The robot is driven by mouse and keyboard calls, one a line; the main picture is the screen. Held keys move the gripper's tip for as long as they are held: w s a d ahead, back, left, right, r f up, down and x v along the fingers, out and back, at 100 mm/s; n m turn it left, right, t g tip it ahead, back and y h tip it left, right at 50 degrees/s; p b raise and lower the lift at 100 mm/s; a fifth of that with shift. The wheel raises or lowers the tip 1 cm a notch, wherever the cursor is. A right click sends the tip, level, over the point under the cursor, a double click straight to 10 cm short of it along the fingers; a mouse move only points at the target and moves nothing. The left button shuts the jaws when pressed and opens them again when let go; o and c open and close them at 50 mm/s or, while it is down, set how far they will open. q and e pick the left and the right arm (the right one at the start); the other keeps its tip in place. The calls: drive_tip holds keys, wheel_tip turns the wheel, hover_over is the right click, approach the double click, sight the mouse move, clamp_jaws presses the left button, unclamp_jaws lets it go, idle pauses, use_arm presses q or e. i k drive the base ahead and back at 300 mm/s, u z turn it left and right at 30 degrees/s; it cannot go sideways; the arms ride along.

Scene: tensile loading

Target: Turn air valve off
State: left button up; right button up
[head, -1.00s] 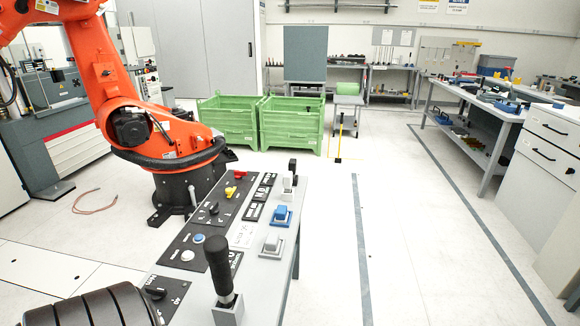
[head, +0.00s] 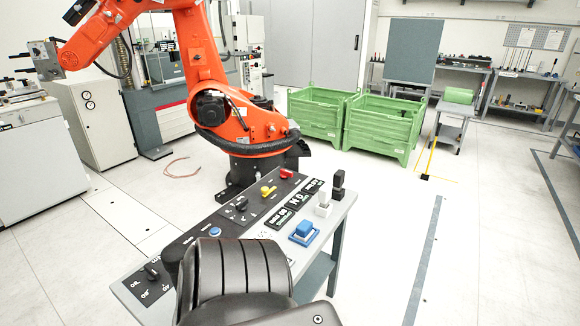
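The control panel (head: 190,256) stands in the lower middle of the head view. It carries a yellow knob (head: 267,191), a red knob (head: 286,173), a black rotary switch (head: 241,204) and a second black rotary switch (head: 151,271) near its front left end. The labels are too small to read, so I cannot tell which control is the air valve or how it is set. A dark ribbed part of my arm covers the panel's front right part. Neither gripper is in view.
A blue button block (head: 304,231), a white block (head: 323,204) and a black block (head: 338,184) stand along the panel's right side. An orange robot arm (head: 207,65) stands behind it. Green crates (head: 385,130) are at the back.

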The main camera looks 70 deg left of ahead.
sight(285, 174)
drive_tip(key=u, duration=0.55)
drive_tip(key=i, duration=0.7)
drive_tip(key=u, duration=0.8)
